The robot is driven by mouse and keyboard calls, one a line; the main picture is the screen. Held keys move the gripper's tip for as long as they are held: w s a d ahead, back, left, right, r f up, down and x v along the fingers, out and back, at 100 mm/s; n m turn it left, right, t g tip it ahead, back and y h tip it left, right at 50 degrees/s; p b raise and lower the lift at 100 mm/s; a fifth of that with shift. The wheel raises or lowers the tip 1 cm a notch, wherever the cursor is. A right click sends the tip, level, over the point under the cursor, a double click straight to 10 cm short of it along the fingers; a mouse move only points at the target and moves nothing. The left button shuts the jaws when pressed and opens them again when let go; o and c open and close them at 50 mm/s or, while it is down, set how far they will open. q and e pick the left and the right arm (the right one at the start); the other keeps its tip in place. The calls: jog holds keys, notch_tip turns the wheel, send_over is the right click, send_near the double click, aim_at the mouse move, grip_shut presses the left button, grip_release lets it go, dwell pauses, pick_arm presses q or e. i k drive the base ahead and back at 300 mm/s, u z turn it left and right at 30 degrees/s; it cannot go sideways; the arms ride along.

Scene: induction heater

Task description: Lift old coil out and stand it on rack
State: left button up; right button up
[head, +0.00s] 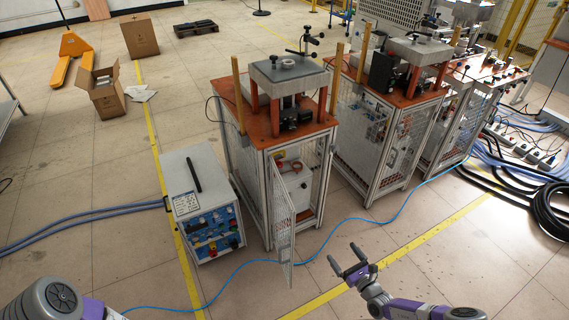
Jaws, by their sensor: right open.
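I cannot make out the old coil for certain. A small copper-coloured loop (296,166) shows inside the nearest caged cart (270,140), whose mesh door (283,222) stands open toward me. I cannot tell whether that loop is the coil. No rack can be clearly identified. My right gripper (347,259) is open and empty, over the floor to the right of the open door and well apart from the cart. My left arm shows at the bottom left, but its gripper is out of the frame.
A grey power unit (203,203) stands left of the cart. A blue cable (335,229) crosses the floor in front. More caged carts (385,130) stand to the right, with black hoses (545,205) beyond. Cardboard boxes (104,92) and an orange pallet jack (72,52) are far left.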

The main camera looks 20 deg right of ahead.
aim_at(283, 158)
jog(key=i, duration=1.8)
